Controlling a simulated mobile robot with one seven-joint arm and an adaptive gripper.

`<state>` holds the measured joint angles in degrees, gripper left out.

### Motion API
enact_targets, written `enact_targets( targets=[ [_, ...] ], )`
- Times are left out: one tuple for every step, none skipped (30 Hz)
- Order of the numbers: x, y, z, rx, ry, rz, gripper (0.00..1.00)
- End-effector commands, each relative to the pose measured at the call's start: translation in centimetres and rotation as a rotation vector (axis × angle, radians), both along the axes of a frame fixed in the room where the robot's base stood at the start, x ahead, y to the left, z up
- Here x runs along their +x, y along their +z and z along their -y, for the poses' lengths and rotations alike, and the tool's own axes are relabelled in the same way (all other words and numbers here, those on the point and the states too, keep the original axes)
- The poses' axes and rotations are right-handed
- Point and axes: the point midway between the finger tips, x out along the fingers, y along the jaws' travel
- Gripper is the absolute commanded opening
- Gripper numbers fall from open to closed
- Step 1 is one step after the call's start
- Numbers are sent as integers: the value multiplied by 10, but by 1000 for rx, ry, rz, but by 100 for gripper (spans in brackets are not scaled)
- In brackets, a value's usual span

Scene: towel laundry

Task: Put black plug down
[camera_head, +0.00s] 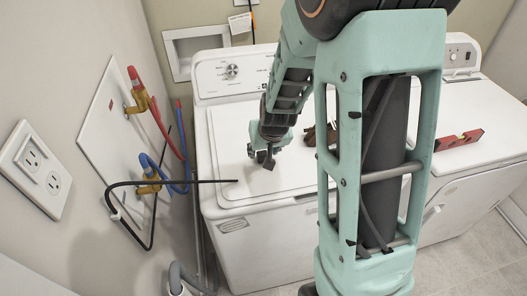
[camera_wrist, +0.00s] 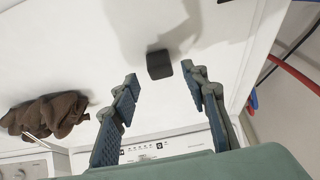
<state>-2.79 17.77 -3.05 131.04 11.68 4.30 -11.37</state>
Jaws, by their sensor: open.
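The black plug is a small dark block (camera_wrist: 159,64) against the white lid of the left washer (camera_wrist: 90,25). It sits just beyond and between my fingertips in the wrist view, with a visible gap to both fingers. In the head view it shows as a dark piece (camera_head: 269,164) right below my gripper (camera_head: 262,155), over the washer lid (camera_head: 232,150). My gripper also shows in the wrist view (camera_wrist: 160,78), with its two blue-padded fingers spread apart and nothing between them. The plug seems to rest on the lid, but its contact is hard to see.
A brown crumpled cloth (camera_wrist: 48,114) lies on the lid, partly hidden behind my arm in the head view. A red level (camera_head: 458,141) lies on the right machine. A black cable (camera_head: 170,182) and red and blue hoses (camera_head: 164,130) stick out at the left wall.

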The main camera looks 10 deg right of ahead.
Motion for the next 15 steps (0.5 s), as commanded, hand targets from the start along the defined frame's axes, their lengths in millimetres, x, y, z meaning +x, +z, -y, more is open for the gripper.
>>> enact_targets(
  targets=[
    [-3, 9, -1, 0, 1, 5, 41],
    [-6, 13, -1, 0, 1, 4, 41],
    [-9, 20, -1, 0, 2, 4, 41],
    [-11, 25, -1, 0, 2, 5, 41],
    [-14, 30, -1, 0, 2, 4, 41],
    [-17, 36, -1, 0, 2, 4, 41],
    [-19, 41, -1, 1, 2, 5, 41],
    [-22, 46, -1, 1, 3, 4, 41],
    [-25, 53, -1, 1, 3, 4, 41],
    [-28, 57, -1, 1, 3, 4, 41],
    [-30, 61, -1, 1, 3, 3, 41],
    [-33, 67, -1, 1, 2, 4, 41],
    [-35, 70, -1, 1, 2, 3, 41],
    [-37, 73, -1, 1, 2, 2, 41],
    [-38, 78, -1, 1, 2, 3, 41]
  ],
)
